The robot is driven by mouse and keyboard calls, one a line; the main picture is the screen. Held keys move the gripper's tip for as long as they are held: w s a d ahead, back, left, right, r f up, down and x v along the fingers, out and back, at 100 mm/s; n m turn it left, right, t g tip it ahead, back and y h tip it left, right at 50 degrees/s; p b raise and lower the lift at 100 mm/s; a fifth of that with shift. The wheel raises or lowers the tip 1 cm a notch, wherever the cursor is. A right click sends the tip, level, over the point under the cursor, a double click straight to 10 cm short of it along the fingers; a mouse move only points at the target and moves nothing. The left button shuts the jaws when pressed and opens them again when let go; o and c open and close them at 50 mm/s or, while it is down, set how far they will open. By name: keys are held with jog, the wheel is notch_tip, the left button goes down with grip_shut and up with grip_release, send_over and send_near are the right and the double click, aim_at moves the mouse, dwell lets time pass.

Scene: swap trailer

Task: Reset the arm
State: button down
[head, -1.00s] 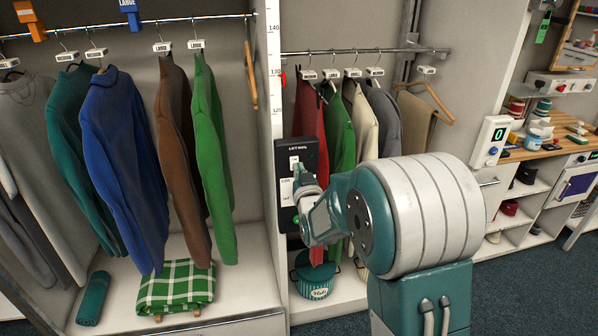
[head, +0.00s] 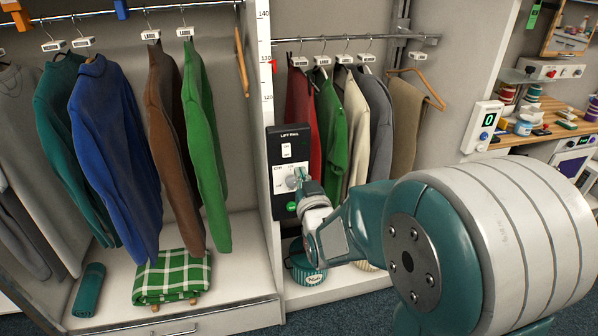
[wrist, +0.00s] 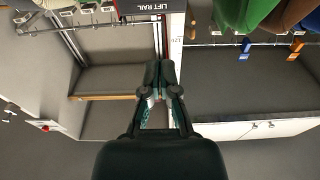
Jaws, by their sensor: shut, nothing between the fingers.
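My arm reaches in from the lower right of the head view, its big teal and white joint filling that corner. My gripper (wrist: 160,75) is shut and empty, its dark fingertips together in the wrist view. In the head view my gripper (head: 303,180) is small and partly hidden by my own wrist. It is in front of the right side of the black lift rail panel (head: 284,147). A round light knob (head: 293,182) on the panel is beside the fingertips. I cannot tell whether they touch it. The panel's edge also shows at the top of the wrist view (wrist: 143,6).
Several garments hang left and right of the panel, including a green jumper (head: 206,150) and a red garment (head: 300,110). A workbench (head: 545,132) is at the right.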

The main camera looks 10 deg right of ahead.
jog(key=s+g, duration=1.3)
jog(key=s, duration=1.5)
jog(key=shift+g, duration=0.3)
jog(key=shift+f, duration=0.1)
